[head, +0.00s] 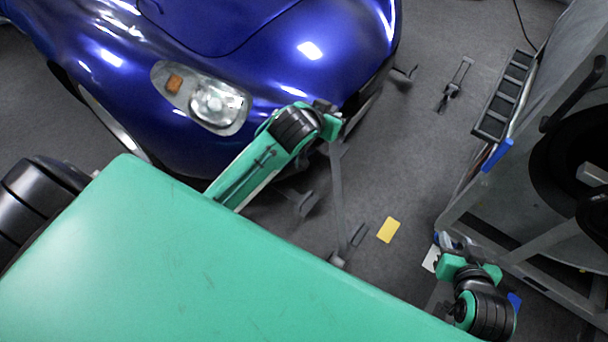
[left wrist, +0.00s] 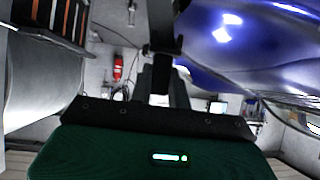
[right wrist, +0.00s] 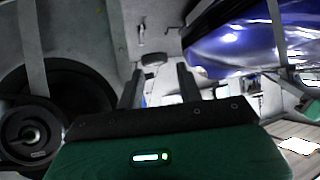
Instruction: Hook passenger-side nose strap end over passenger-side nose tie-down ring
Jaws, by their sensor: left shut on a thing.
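My left gripper (head: 328,108) is shut on the upper end of a grey strap (head: 337,185), beside the blue car's nose (head: 270,100). The strap runs down to a dark fitting on the floor. In the left wrist view the dark strap end (left wrist: 162,25) stands at the closed fingers. A grey bracket-like part (head: 303,200) sticks out low by the car's nose, and a similar one (head: 405,75) shows farther along. I cannot tell which is the passenger-side ring. My right gripper (head: 442,242) is empty; its fingers stand apart in the right wrist view (right wrist: 158,85).
A metal dynamometer frame (head: 480,200) with a dark round drum stands at the right, close to my right gripper. A slotted black tray (head: 502,95) is behind it.

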